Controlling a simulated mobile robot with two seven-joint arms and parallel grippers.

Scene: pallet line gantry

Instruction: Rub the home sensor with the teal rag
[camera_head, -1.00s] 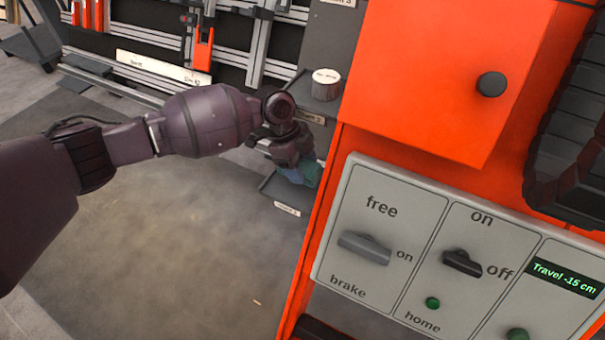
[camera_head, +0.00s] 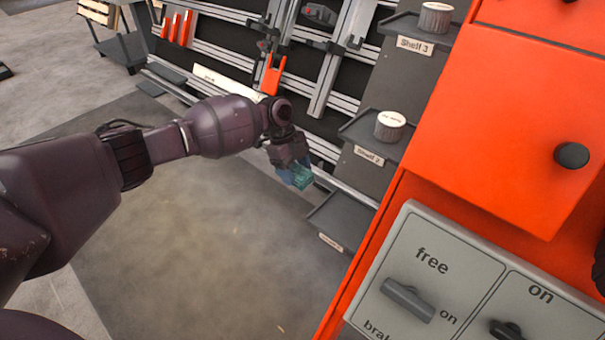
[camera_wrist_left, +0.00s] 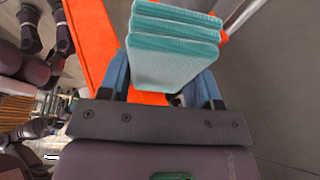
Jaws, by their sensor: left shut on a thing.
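My left gripper (camera_head: 294,172) is shut on the teal rag (camera_head: 302,179). It holds the rag in the air, left of the shelf column and above Shelf 1 in the picture. In the left wrist view the rag (camera_wrist_left: 172,48) is a folded, layered pad, gripped between the two blue fingers (camera_wrist_left: 160,82). I cannot pick out the home sensor for certain. My right gripper is not in view.
An orange cabinet (camera_head: 520,110) with a grey switch panel (camera_head: 455,275) stands at the right. Shelf 1 (camera_head: 345,220) looks empty; white-topped cans stand on Shelf 2 (camera_head: 365,133) and Shelf 3 (camera_head: 405,25). Rails (camera_head: 330,65) run behind. The floor at left is open.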

